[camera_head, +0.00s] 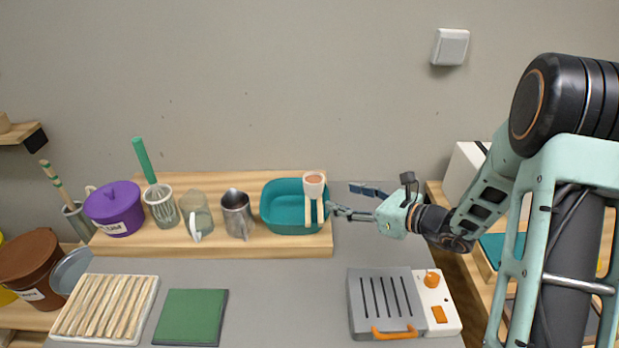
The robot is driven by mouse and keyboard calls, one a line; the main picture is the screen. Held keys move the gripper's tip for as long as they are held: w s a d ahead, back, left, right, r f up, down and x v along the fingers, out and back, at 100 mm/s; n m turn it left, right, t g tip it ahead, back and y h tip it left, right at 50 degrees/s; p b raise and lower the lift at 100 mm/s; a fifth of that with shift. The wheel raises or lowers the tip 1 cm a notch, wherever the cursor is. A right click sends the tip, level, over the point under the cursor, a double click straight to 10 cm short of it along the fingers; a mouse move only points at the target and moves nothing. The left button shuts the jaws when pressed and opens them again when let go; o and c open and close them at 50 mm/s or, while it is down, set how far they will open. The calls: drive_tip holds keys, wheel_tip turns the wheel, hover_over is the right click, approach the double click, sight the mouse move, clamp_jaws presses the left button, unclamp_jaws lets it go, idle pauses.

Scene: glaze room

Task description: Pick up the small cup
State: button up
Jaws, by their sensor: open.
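A small pale cup (314,185) with a brownish inside shows at the right rim of a teal basin (268,211). Two light wooden pieces show just below it; I cannot tell whether they are joined to it or what it rests on. My gripper (345,200) is to the right of the cup and slightly lower in the picture. Its fingers point left, spread apart with nothing between them. The cup is apart from the fingers in the picture; the depth between them is hard to tell.
A metal pitcher (237,215), a glass jug (196,214), a whisk holder (162,207) and a purple pot (115,210) stand left on the wooden riser (230,247). A grey grill device (385,300), green board (190,315) and slatted rack (104,307) lie in front.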

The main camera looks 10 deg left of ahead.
sight(321, 189)
drive_tip(key=x, duration=0.5)
drive_tip(key=shift+a+f, duration=0.1)
drive_tip(key=shift+a, duration=0.1)
drive_tip(key=x, duration=0.1)
drive_tip(key=p+x, duration=0.1)
drive_tip(key=x, duration=0.3)
drive_tip(key=shift+s+a+r+p, duration=0.2)
drive_tip(key=shift+r+p, duration=0.1)
drive_tip(key=shift+r, duration=0.05)
drive_tip(key=shift+w+a+f, duration=0.15)
drive_tip(key=shift+w+a, duration=0.05)
drive_tip(key=shift+a, duration=0.1)
drive_tip(key=c, duration=1.4)
drive_tip(key=shift+r, duration=0.3)
